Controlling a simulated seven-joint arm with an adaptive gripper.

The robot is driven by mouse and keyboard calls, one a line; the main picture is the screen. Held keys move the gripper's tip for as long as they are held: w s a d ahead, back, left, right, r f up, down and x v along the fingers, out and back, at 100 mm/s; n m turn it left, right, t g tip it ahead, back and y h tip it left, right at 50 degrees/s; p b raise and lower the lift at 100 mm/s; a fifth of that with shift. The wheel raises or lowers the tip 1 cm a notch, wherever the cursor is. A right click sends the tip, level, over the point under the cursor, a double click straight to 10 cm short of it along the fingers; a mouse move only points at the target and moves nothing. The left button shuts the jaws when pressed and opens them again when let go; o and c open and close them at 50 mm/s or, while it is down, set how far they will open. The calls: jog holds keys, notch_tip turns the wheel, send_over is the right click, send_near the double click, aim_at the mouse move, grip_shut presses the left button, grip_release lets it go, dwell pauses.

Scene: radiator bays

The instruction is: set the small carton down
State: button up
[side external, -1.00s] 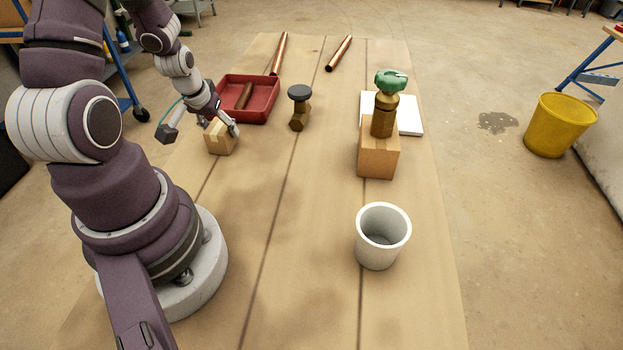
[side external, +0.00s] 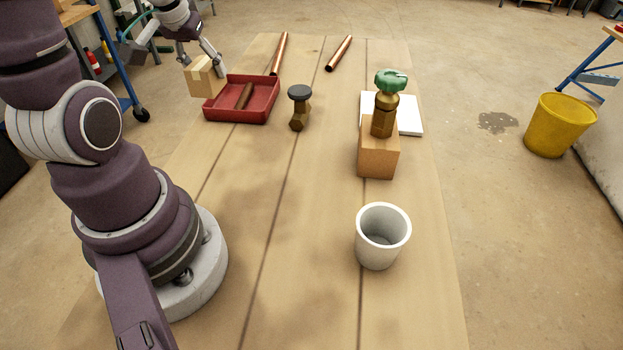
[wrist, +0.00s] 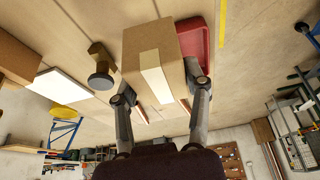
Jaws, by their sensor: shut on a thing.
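The small carton (side external: 204,78) is a tan box with a paler tape strip. My gripper (side external: 206,70) is shut on it and holds it up in the air, by the left edge of the red tray in the side external view. In the wrist view the carton (wrist: 155,62) fills the space between the two fingers of my gripper (wrist: 160,88), one on each side. The carton hides part of the red tray (wrist: 194,40) there.
The red tray (side external: 240,114) holds a short copper piece. A bolt-shaped brass valve (side external: 299,107) stands right of it. Two copper pipes (side external: 339,53) lie behind. A larger box (side external: 378,160) bears a green-topped fitting (side external: 385,105). A white pot (side external: 381,238) stands in front. The middle table is clear.

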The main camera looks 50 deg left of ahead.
jog(key=shift+w+d+r, duration=0.1)
jog(key=shift+w+r, duration=0.1)
jog(key=shift+r, duration=1)
jog(key=w+d+m+t+h, duration=0.1)
jog(key=w+d+m, duration=0.25)
jog(key=d, duration=0.25)
jog(key=w+d+m+h, duration=0.1)
jog(key=w+d+m, duration=0.25)
jog(key=d, duration=0.35)
jog(key=d+m+h, duration=0.3)
jog(key=d+m, duration=0.3)
jog(key=d, duration=0.8)
jog(key=s+d+m+g+h, duration=0.2)
jog(key=s+d+m, duration=0.8)
jog(key=d, duration=0.6)
jog(key=shift+n, duration=0.6)
jog(key=f, duration=0.5)
jog(key=s+f, duration=0.1)
jog(key=f, duration=0.9)
jog(key=shift+s+d, duration=0.3)
